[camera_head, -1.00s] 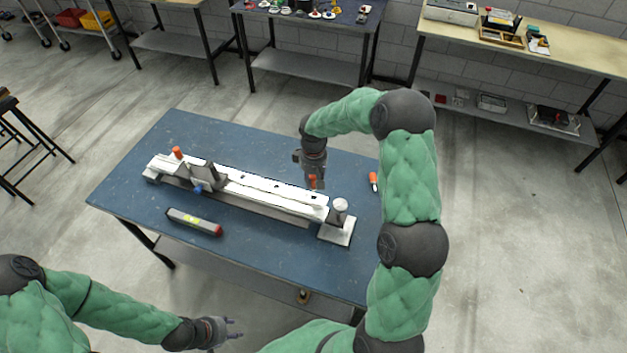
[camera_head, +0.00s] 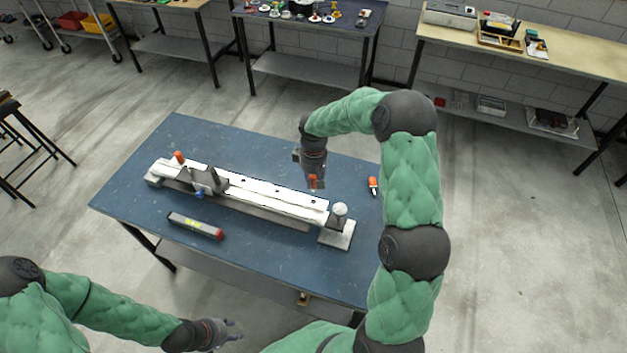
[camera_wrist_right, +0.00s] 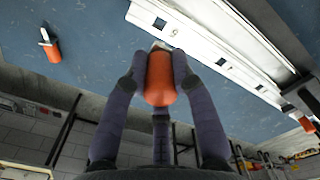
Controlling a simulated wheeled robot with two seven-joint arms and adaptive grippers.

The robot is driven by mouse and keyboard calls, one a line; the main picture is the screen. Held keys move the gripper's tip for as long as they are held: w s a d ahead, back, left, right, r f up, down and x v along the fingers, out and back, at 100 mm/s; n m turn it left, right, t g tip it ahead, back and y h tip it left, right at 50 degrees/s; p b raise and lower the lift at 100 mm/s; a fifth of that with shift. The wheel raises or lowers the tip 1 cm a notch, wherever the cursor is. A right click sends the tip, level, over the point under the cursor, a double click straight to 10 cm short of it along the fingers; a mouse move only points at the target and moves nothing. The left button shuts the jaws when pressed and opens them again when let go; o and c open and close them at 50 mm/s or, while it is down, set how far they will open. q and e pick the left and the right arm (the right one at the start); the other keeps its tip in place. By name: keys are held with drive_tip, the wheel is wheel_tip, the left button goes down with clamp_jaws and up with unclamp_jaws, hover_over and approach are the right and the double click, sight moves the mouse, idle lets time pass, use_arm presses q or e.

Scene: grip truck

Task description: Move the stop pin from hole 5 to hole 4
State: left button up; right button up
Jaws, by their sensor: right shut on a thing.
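My right gripper (camera_head: 313,181) is shut on an orange-headed stop pin (camera_wrist_right: 160,80), beside the right part of the white rail (camera_head: 270,192). In the right wrist view the pin's pale end is close to the edge of the rail (camera_wrist_right: 200,55); whether it touches is unclear. Dark holes, such as one hole (camera_wrist_right: 160,23), show along the rail; their numbers are not readable. A grey carriage (camera_head: 208,180) with a blue knob sits on the rail's left half. My left gripper (camera_head: 226,333) is off the table's front; its finger opening is unclear.
An orange-handled tool (camera_head: 373,186) lies right of the rail. A grey bar with a red end (camera_head: 195,226) lies in front. An orange knob (camera_head: 179,157) stands at the rail's left end, a white round-topped post (camera_head: 340,210) at its right. The blue table (camera_head: 270,258) is otherwise clear.

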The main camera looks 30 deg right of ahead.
drive_tip(key=shift+r+p, duration=1.65)
drive_tip(key=shift+r, duration=1.2)
use_arm(q)
wheel_tip(320, 180, up, 4)
drive_tip(key=shift+f, duration=0.25)
drive_tip(key=shift+w, duration=0.1)
use_arm(e)
drive_tip(key=shift+a+f, duration=0.15)
